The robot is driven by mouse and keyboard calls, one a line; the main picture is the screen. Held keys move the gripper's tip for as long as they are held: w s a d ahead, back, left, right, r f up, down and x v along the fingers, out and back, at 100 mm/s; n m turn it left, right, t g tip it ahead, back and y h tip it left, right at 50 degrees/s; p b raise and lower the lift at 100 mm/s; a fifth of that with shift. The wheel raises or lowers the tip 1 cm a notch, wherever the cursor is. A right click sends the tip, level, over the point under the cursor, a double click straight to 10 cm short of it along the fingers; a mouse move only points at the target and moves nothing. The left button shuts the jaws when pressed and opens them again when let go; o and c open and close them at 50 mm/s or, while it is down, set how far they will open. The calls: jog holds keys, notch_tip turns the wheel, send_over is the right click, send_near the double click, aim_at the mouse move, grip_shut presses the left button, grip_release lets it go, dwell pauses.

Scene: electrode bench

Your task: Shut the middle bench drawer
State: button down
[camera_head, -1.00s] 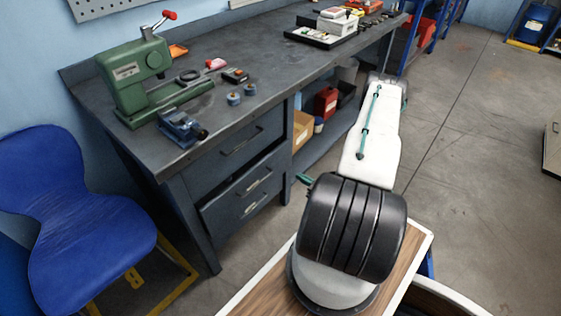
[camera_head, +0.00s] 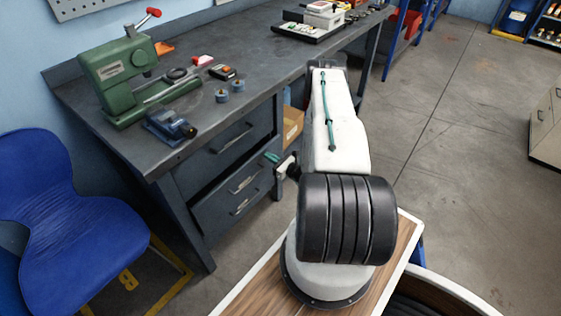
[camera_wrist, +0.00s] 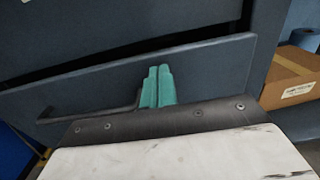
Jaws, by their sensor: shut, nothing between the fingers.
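The middle drawer (camera_head: 222,192) of the dark blue bench stands out a little, with a dark gap above its front. Its bar handle (camera_head: 243,184) faces the aisle. In the wrist view the drawer front (camera_wrist: 205,72) runs across the picture, with the handle (camera_wrist: 85,114) to the left. My gripper (camera_head: 272,158) is at the right end of the drawer front. Its teal fingers (camera_wrist: 158,86) are shut together and empty, just right of the handle. I cannot tell whether they touch the front. The wrist housing hides the lower part of the front.
A cardboard box (camera_wrist: 294,78) sits on the open shelf right of the drawers. A blue chair (camera_head: 65,225) stands left of the bench. A green press (camera_head: 125,75) and a small vise (camera_head: 170,127) are on the bench top. The floor right of my arm is clear.

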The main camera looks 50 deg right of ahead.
aim_at(264, 152)
jog(key=shift+w, duration=0.45)
jog(key=w, duration=0.4)
jog(key=shift+w+a, duration=0.1)
jog(key=shift+w, duration=0.2)
jog(key=shift+w+r, duration=0.15)
jog(key=shift+w, duration=0.05)
jog(key=shift+s, duration=0.35)
jog(key=s, duration=1.4)
jog(key=shift+d+f, duration=0.2)
jog(key=shift+d, duration=0.1)
